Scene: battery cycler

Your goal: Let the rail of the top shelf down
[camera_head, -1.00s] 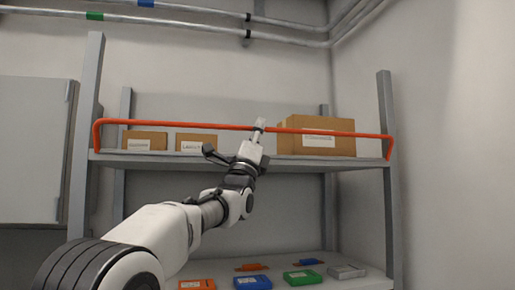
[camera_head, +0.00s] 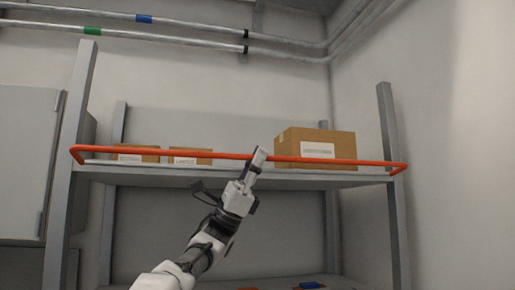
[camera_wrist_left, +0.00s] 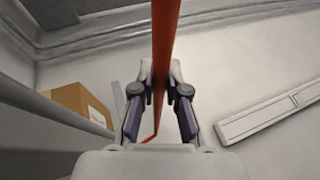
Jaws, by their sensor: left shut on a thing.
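The orange rail (camera_head: 140,151) runs along the front of the top shelf (camera_head: 150,174). It sits a little above the shelf's front edge and stands out in front of it, with its bent ends beside the posts. My left gripper (camera_head: 259,157) is shut on the rail right of its middle. In the left wrist view the rail (camera_wrist_left: 165,35) passes between the two fingers (camera_wrist_left: 161,78). My right gripper is not in view.
A large cardboard box (camera_head: 316,148) and two small boxes (camera_head: 136,154) (camera_head: 190,157) stand on the top shelf behind the rail. Grey posts (camera_head: 392,130) flank the shelf. Pipes (camera_head: 190,37) run along the wall above. A grey cabinet (camera_head: 25,160) is at the left.

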